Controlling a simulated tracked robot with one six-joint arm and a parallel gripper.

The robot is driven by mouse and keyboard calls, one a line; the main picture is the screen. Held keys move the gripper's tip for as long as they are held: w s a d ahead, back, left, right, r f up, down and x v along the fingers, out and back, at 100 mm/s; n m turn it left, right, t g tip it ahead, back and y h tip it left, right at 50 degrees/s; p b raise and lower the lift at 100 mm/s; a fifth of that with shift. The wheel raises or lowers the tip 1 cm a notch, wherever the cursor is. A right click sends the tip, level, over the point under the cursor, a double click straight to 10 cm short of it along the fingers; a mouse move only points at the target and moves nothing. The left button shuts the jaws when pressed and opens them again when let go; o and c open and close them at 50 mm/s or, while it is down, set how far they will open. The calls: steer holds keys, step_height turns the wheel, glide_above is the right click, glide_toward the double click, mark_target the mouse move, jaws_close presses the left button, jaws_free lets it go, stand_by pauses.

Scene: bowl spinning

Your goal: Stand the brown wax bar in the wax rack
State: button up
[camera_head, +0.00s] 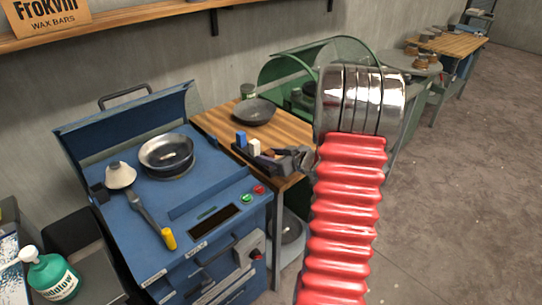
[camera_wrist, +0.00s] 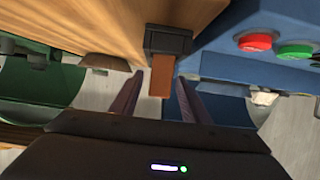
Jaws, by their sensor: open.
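The dark wax rack (camera_head: 270,165) stands on the wooden table beside the blue machine. A blue bar (camera_head: 241,139) and a white bar (camera_head: 254,147) stand upright in it. The brown wax bar (camera_head: 268,153) shows small at the rack, near my gripper; I cannot tell how it is seated. In the wrist view the brown bar (camera_wrist: 162,76) juts from the dark rack end (camera_wrist: 168,40) towards the space between my fingers. My gripper (camera_wrist: 160,88) is open, with one finger on each side of the bar and gaps showing. In the head view my arm partly covers the gripper.
The blue machine (camera_head: 190,215) with red and green buttons, a pan (camera_head: 166,152) and a yellow-handled brush (camera_head: 150,215) stands left. A dark bowl (camera_head: 255,112) sits behind the rack on the wooden table (camera_head: 215,120). A green hood (camera_head: 310,62) is behind.

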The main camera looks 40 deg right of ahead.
steer(key=v, duration=1.2)
stand_by(0.4)
steer(key=w+a+r+g+h, duration=0.1)
steer(key=w+a+r+h, duration=0.1)
steer(key=w+r+h, duration=0.4)
steer(key=s+a+r+m+g, duration=0.2)
steer(key=a+r, duration=0.5)
steer(key=a, duration=0.1)
steer(key=s+a+g+y, duration=0.1)
steer(key=s+a+y, duration=0.1)
steer(key=s+a, duration=0.4)
steer(key=s+a+f+n+g+y, duration=0.1)
steer(key=s+a, duration=0.4)
steer(key=a, duration=0.7)
steer(key=s+a+f+g+y, duration=0.1)
steer(key=s+a+g+y, duration=0.1)
steer(key=s+a, duration=0.4)
steer(key=a, duration=0.3)
steer(key=shift+s+f+n+g+y, duration=0.2)
steer(key=shift+s+n+g+y, duration=0.1)
steer(key=shift+g, duration=0.1)
